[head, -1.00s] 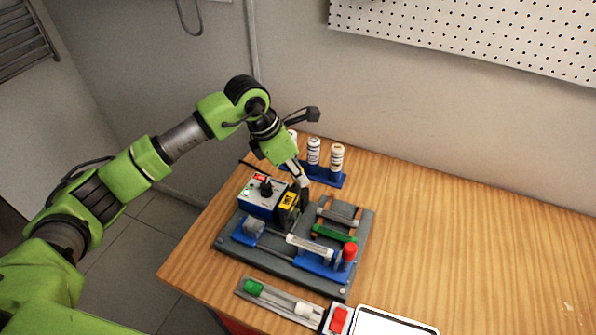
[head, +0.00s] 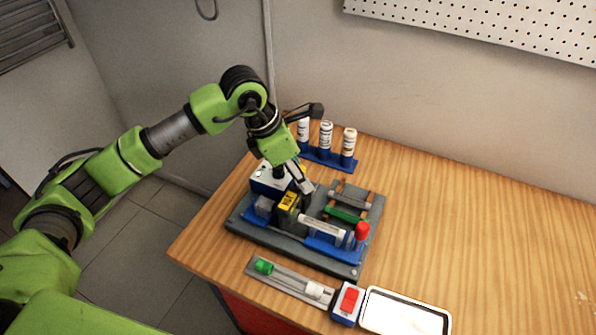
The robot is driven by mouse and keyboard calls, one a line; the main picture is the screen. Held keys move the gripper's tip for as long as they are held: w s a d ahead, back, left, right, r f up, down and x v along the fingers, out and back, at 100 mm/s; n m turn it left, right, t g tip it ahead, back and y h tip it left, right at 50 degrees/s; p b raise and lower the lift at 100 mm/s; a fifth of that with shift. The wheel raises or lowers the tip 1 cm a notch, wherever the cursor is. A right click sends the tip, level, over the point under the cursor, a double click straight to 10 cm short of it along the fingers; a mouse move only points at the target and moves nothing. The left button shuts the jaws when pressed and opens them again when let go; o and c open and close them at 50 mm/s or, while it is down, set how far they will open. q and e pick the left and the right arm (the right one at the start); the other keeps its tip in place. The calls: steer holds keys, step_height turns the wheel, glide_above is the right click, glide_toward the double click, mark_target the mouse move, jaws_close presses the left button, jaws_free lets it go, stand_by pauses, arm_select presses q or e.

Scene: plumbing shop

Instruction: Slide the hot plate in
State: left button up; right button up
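The hot plate, a dark upright block with a yellow label (head: 289,201), stands on the grey base board (head: 285,246). It is in front of the blue and white box (head: 268,182) and near the white pipe (head: 321,225) lying across blue supports. My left gripper (head: 305,186) is at the block's upper right side. Its fingers overlap the block in the picture, so I cannot tell whether they grip it or only touch it. The gripper partly hides the box. My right gripper is not in view.
A blue rack with several white bottles (head: 326,134) stands behind. A red-capped post (head: 361,231) and green clamp (head: 347,214) are on the board. The table's right side is clear.

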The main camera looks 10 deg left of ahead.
arm_select(q)
steer(key=shift+w+a+r, duration=0.1)
steer(key=shift+a+r, duration=0.1)
steer(key=v, duration=1.1)
steer(key=shift+r, duration=0.3)
steer(key=shift+s+f, duration=0.1)
steer(key=shift+s, duration=0.15)
